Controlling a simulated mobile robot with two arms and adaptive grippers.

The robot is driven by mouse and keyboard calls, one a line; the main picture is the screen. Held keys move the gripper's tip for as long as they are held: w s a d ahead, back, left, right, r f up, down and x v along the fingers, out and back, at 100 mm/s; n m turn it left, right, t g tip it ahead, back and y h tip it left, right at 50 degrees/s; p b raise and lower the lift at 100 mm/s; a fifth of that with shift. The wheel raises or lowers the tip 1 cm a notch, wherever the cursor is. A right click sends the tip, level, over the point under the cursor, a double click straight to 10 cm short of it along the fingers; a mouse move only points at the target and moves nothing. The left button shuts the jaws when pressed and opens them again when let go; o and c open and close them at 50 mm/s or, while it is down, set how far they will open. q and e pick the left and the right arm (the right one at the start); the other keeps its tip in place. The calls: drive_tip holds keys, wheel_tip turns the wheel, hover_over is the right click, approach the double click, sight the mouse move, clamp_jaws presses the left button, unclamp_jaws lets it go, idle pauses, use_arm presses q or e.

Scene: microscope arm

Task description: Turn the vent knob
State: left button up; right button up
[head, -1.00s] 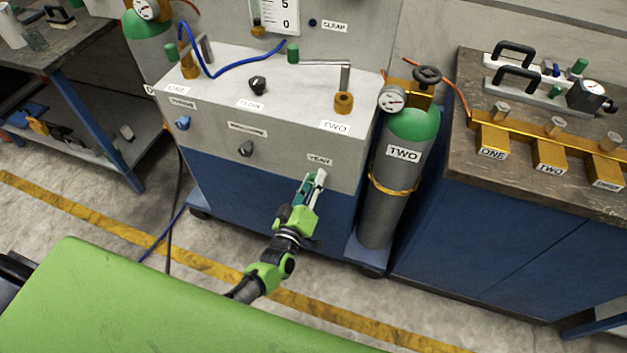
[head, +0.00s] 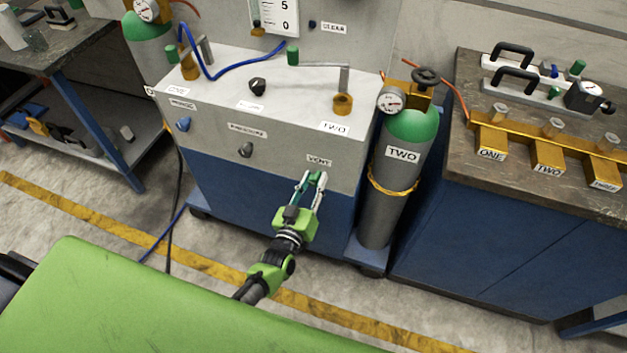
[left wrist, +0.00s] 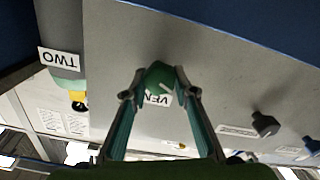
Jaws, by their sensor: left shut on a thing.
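The vent knob (left wrist: 160,76) is green with a pale mark and sits on the grey front panel, beside the VENT label (head: 319,161). In the left wrist view it is between my left gripper's fingertips (left wrist: 160,95), and the label is partly covered. In the head view my left gripper (head: 312,182) reaches up to the panel just below the VENT label, its two fingers side by side, shut on the knob. The knob is mostly hidden there by the fingers. My right gripper is not in view.
Other knobs sit on the same panel: a black one (head: 246,149) and a blue one (head: 183,124). The grey cylinder labelled TWO (head: 389,190) stands close on the right. A dark bench (head: 455,120) is beyond it. A green surface (head: 150,305) fills the lower left.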

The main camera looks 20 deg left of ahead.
use_arm(q)
drive_tip(key=m, duration=0.6)
drive_tip(key=shift+d+m, duration=0.2)
drive_tip(key=shift+m, duration=0.1)
drive_tip(key=m, duration=0.6)
drive_tip(key=shift+d+f, duration=0.1)
idle(0.3)
drive_tip(key=o, duration=1.1)
drive_tip(key=s, duration=1.2)
drive_tip(key=shift+a, duration=0.2)
drive_tip(key=shift+f, duration=0.1)
